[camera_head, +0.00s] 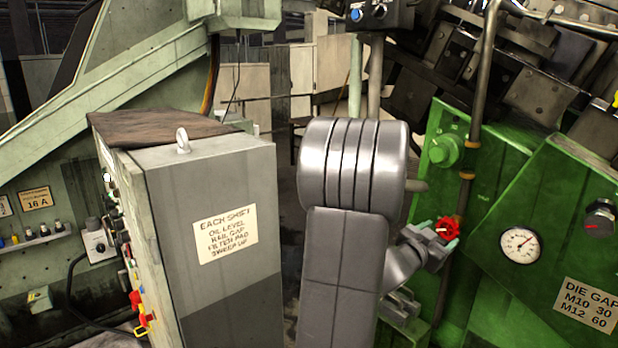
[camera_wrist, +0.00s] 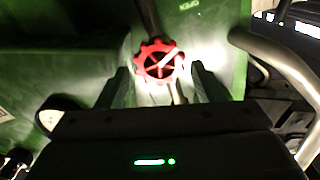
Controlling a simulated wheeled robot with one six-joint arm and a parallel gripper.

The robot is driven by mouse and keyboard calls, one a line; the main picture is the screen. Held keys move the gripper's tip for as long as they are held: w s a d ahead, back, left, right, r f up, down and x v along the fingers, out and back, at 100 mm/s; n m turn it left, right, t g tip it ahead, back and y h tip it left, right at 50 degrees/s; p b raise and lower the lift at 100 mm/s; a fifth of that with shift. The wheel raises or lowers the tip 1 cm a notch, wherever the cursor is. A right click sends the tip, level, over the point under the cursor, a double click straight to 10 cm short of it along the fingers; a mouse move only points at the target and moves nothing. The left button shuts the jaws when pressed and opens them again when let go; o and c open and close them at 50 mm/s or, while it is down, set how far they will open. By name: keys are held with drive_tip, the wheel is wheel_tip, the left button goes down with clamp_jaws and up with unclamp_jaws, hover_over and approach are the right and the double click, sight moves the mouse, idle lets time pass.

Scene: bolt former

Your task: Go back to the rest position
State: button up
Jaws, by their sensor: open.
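My gripper (camera_head: 444,240) is at the green machine on the right, at the end of my grey arm. Its two green-tinted fingers stand apart, one on each side of a red handwheel (camera_head: 448,229). In the wrist view the red handwheel (camera_wrist: 159,62) shows between and just beyond the fingertips of my gripper (camera_wrist: 159,75). I cannot tell whether the fingers touch the wheel. Its stem is partly hidden.
A grey cabinet (camera_head: 215,250) with a notice stands left of my arm. A pipe (camera_head: 482,100) runs down close to the handwheel. A pressure gauge (camera_head: 520,245) is on the green panel to the right. In the wrist view a curved pipe (camera_wrist: 285,62) passes at right.

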sight(446, 228)
drive_tip(key=b+v, duration=0.1)
drive_tip(key=v, duration=0.8)
drive_tip(key=p+x, duration=0.2)
drive_tip(key=x, duration=1.2)
drive_tip(key=shift+w+d+p, duration=0.1)
drive_tip(key=shift+d+p, duration=0.1)
drive_tip(key=shift+p, duration=0.15)
drive_tip(key=shift+w+d+f, duration=0.1)
drive_tip(key=shift+w+d, duration=0.1)
drive_tip(key=shift+d, duration=0.05)
drive_tip(key=m+b, duration=0.1)
drive_tip(key=m, duration=0.2)
drive_tip(key=shift+s+a+b, duration=0.1)
drive_tip(key=shift+a+b, duration=0.05)
drive_tip(key=shift+b, duration=0.2)
drive_tip(key=shift+m+b, duration=0.35)
drive_tip(key=shift+m, duration=0.65)
drive_tip(key=m+b, duration=0.1)
drive_tip(key=m, duration=0.4)
drive_tip(key=shift+b, duration=0.4)
drive_tip(key=m+b, duration=0.1)
drive_tip(key=m, duration=0.4)
drive_tip(key=shift+m, duration=0.3)
drive_tip(key=m, duration=0.4)
drive_tip(key=shift+r+m, duration=0.25)
drive_tip(key=shift+m, duration=0.15)
